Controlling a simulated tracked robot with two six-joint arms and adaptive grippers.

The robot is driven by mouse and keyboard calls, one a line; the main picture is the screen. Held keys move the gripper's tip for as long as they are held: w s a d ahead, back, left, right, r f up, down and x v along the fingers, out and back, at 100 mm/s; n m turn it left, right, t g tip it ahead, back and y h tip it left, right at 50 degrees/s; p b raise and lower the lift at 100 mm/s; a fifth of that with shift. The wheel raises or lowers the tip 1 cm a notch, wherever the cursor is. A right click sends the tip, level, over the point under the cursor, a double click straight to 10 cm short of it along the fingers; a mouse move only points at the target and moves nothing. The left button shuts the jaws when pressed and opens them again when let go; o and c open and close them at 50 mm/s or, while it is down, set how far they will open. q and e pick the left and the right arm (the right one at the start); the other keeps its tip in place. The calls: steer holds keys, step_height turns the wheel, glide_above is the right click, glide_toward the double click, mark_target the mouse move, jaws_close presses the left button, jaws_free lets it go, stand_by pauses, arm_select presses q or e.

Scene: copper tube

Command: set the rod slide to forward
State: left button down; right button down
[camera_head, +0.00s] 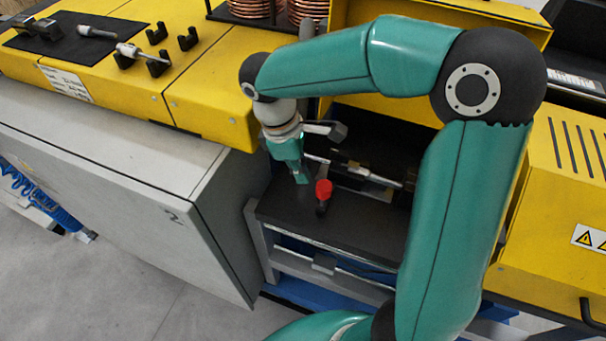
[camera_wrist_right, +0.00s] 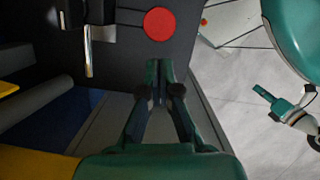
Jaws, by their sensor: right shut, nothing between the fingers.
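A red round knob (camera_head: 323,188) stands on a short dark stem on the black top of the machine bay. In the right wrist view the red knob (camera_wrist_right: 160,23) lies just beyond my fingertips. My right gripper (camera_head: 303,180) points down just left of the knob in the head view; its teal fingers (camera_wrist_right: 160,68) are shut and empty. I cannot tell whether they touch the knob. A metal rod mechanism (camera_head: 365,174) lies behind the knob, partly hidden by my arm. Which part is the rod slide is unclear. A small teal gripper (camera_wrist_right: 264,93), apparently my left one, shows in the wrist view.
Yellow housings flank the bay, with a label on the right housing (camera_head: 590,240). A grey cabinet (camera_head: 130,170) stands at front left. Copper coils (camera_head: 250,8) stand at the back. A bright metal bar (camera_wrist_right: 88,50) lies left of the knob in the wrist view.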

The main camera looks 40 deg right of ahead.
arm_select(q)
steer(key=shift+r+p, duration=0.3)
steer(key=shift+r, duration=0.05)
arm_select(e)
steer(key=x, duration=0.8)
steer(key=shift+s+f, duration=0.1)
steer(key=shift+f, duration=0.1)
steer(key=shift+s, duration=0.1)
